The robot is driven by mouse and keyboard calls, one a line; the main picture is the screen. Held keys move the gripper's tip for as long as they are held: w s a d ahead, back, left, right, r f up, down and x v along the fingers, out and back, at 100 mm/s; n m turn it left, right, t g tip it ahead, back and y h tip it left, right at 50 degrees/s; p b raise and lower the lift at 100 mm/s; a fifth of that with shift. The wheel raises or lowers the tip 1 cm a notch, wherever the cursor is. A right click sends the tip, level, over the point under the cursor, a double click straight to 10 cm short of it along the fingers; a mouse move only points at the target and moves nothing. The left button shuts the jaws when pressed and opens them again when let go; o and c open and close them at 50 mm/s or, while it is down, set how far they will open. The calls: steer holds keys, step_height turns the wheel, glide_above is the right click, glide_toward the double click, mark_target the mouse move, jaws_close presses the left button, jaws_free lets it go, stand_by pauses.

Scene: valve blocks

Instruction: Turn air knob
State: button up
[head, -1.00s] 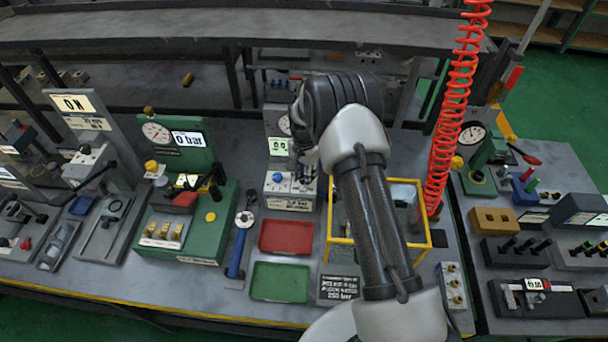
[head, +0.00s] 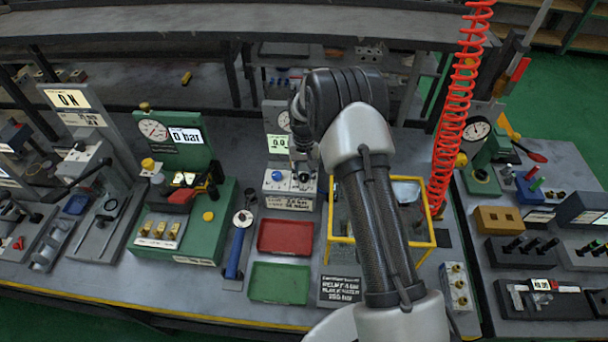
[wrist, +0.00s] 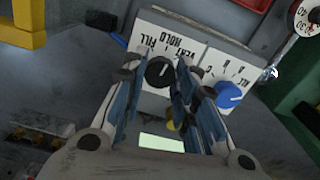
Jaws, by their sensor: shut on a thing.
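The white control panel (head: 289,187) stands mid-bench, below a round gauge and a lit display. In the wrist view it carries a black knob (wrist: 158,72) at the FILL, HOLD and VENT marks. A blue knob (wrist: 229,95) is beside it, on a plate whose lettering is hard to read. My gripper (wrist: 154,76) has one finger on each side of the black knob and is shut on it. The blue knob is outside the fingers. In the head view my gripper (head: 303,168) is at the panel's right part and the blue knob (head: 277,175) shows to its left.
A red tray (head: 285,237) and a green tray (head: 279,283) lie in front of the panel. A yellow-framed bin (head: 328,240) is close on the right, partly behind my arm. A blue-handled tool (head: 235,252) lies left. A red coiled hose (head: 455,110) hangs at right.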

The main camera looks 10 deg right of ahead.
mark_target(304, 176)
steer(key=n+b, duration=0.1)
steer(key=n, duration=0.4)
steer(key=shift+n, duration=2.5)
steer(key=o, duration=1.1)
step_height(304, 176, up, 12)
steer(key=shift+r, duration=0.1)
